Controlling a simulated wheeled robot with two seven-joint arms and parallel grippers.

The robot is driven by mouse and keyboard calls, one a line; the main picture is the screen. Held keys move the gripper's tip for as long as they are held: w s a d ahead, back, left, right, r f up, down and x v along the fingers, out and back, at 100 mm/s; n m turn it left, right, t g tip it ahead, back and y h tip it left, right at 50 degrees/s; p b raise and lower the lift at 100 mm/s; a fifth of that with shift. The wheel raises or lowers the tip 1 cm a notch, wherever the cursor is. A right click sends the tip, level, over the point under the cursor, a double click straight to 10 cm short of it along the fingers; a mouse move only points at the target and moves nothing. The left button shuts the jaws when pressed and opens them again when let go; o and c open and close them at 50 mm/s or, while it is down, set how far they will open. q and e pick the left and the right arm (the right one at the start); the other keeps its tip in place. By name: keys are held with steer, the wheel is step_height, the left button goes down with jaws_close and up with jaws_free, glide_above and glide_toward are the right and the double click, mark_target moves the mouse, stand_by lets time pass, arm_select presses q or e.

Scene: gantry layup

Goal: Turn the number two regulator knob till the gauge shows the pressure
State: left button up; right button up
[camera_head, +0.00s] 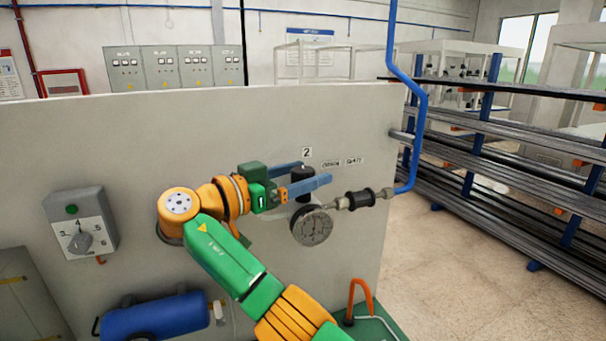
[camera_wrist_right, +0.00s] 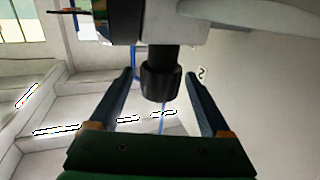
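The black regulator knob (camera_head: 303,182) sits on the grey panel under a label "2" (camera_head: 307,152). It also shows in the right wrist view (camera_wrist_right: 160,80), hanging from a black stem. My right gripper (camera_head: 315,172) is open with its blue fingers on either side of the knob. In the right wrist view, a gap shows between the knob and each finger (camera_wrist_right: 159,74). The round pressure gauge (camera_head: 312,227) is just below the knob; its face is visible, but its reading is too small to tell. My left gripper is not in view.
A grey box with a numbered selector dial (camera_head: 78,228) is on the panel at left. A black fitting (camera_head: 361,198) joins a blue pipe (camera_head: 421,120) right of the gauge. A blue tank (camera_head: 155,316) lies low at left. Pipe racks (camera_head: 490,150) stand at right.

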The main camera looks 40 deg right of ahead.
mark_target(294, 177)
steer(key=a, duration=0.6)
steer(key=shift+s+a+r, duration=0.15)
steer(key=shift+a, duration=0.15)
steer(key=shift+s+a, duration=0.1)
steer(key=shift+a, duration=0.3)
steer(key=shift+d, duration=0.1)
steer(key=shift+d, duration=0.15)
